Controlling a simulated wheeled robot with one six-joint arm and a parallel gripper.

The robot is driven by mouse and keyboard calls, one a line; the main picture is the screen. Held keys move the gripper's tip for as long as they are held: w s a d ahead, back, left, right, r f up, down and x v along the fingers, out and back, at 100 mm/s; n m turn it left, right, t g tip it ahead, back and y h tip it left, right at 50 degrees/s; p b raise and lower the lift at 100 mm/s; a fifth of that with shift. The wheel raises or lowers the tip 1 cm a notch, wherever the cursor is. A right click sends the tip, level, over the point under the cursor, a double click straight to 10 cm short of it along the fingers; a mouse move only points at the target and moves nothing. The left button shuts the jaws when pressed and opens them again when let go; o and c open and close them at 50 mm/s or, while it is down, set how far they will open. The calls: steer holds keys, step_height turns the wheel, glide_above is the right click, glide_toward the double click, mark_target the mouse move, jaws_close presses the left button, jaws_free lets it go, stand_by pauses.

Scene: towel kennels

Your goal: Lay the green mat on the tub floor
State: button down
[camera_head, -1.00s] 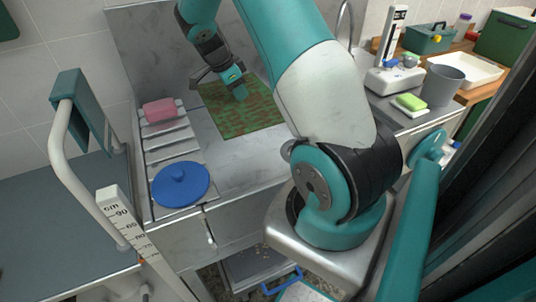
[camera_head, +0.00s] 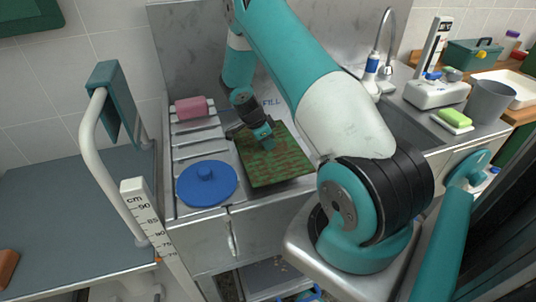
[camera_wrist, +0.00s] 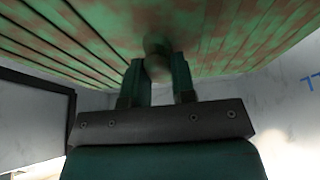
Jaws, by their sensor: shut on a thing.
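The green mat (camera_head: 285,168), mottled with reddish brown, is in my gripper (camera_head: 263,140) over the steel tub (camera_head: 300,125). In the head view its near edge overlaps the tub's front rim; I cannot tell how high it is above the floor. In the wrist view the mat's ribbed face (camera_wrist: 230,35) fills the top of the picture. My gripper (camera_wrist: 157,75) is shut on a rounded knob (camera_wrist: 157,60) on the mat. The mat and my arm hide much of the tub floor.
A slatted ledge (camera_head: 196,147) left of the tub carries a pink block (camera_head: 191,107) and a blue lid (camera_head: 207,184). A faucet (camera_head: 374,70) stands at the right back. A green sponge (camera_head: 455,117) and grey cup (camera_head: 489,101) are farther right. A grey table (camera_head: 70,215) is at left.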

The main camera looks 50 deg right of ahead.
mark_target(259, 150)
steer(key=shift+f, duration=3)
steer(key=shift+f, duration=0.15)
steer(key=c, duration=0.9)
jaws_free()
steer(key=shift+c, duration=0.2)
steer(key=v, duration=0.7)
steer(key=shift+w+a+r, duration=0.1)
steer(key=shift+r, duration=0.25)
